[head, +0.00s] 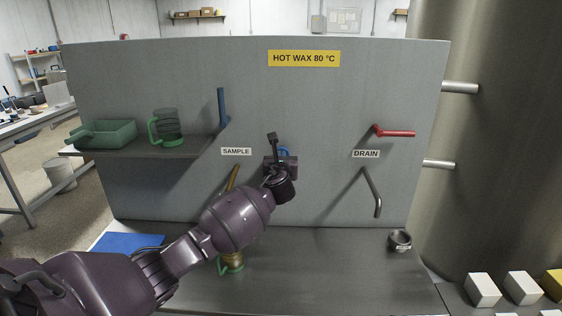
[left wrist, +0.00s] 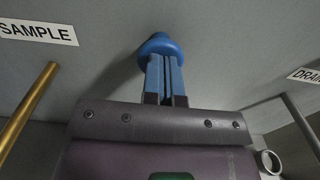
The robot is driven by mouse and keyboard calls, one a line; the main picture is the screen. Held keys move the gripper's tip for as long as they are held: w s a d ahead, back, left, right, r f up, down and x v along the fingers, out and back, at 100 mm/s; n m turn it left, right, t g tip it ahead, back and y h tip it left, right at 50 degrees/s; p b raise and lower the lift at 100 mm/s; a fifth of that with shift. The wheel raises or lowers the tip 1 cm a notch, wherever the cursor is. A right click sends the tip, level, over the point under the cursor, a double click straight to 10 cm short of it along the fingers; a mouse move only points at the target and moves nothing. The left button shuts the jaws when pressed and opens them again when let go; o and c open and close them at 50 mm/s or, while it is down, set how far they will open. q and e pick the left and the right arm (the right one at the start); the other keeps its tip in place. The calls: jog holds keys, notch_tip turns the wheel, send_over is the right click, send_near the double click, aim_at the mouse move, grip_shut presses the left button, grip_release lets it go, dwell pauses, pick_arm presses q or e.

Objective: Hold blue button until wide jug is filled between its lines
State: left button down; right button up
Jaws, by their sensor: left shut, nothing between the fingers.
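The blue button (head: 285,151) is on the grey panel, right of the SAMPLE label, mostly behind my left gripper (head: 280,160). In the left wrist view, the round blue button (left wrist: 158,45) is at the tips of my left gripper (left wrist: 165,62). Its fingers are shut together and empty, and their tips appear to touch the button's front. A jug with a green handle (head: 229,268) stands on the bench below the brass spout (head: 232,178). My arm hides most of this jug, so its level and lines cannot be read. My right gripper is not in view.
A shelf holds a green tray (head: 105,134) and another green-handled clear jug (head: 168,127) with dark bands. A blue lever (head: 223,108) is above the spout. A red lever (head: 394,132), drain pipe (head: 373,192) and small metal cup (head: 400,240) are at right.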

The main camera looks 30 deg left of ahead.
pick_arm(q)
jog(key=shift+a+r, duration=0.15)
jog(key=shift+r, duration=0.2)
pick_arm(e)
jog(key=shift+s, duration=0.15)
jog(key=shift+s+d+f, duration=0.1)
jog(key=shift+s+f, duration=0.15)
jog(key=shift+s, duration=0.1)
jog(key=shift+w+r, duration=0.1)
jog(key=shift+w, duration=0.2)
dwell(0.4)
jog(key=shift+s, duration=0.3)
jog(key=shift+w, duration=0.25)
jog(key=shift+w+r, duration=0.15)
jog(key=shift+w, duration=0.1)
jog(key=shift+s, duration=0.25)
pick_arm(q)
jog(key=shift+f, duration=0.1)
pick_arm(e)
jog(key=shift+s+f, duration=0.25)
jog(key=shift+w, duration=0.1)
